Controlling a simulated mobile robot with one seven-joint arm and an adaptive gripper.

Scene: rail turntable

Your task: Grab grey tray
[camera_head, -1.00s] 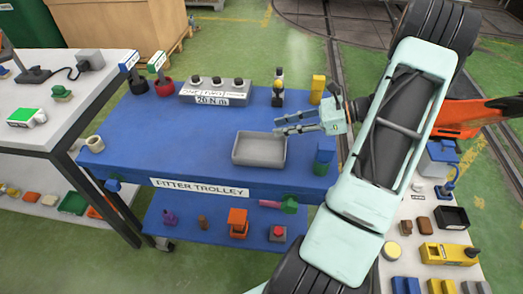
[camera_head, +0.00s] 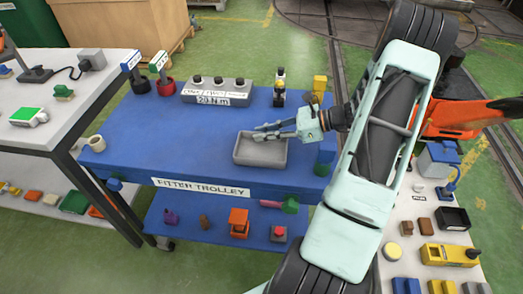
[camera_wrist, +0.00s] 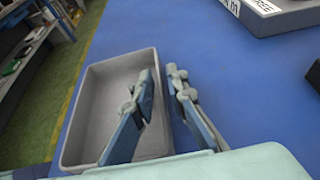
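The grey tray (camera_head: 262,153) is a shallow, empty, open box lying on the blue trolley top near its front right. My gripper (camera_head: 263,131) is at the tray's back rim in the head view, its fingers pointing left. In the wrist view the tray (camera_wrist: 103,95) is on the left, and the gripper (camera_wrist: 162,76) is open with a gap between its fingers. One finger overlaps the tray's inside and the other lies outside its right wall. I cannot tell whether either finger touches the wall.
A grey block with several black knobs (camera_head: 217,88) stands at the trolley's back. A black-and-white item (camera_head: 279,88) and a yellow block (camera_head: 319,84) are behind my gripper. A green-and-blue item (camera_head: 324,162) stands right of the tray.

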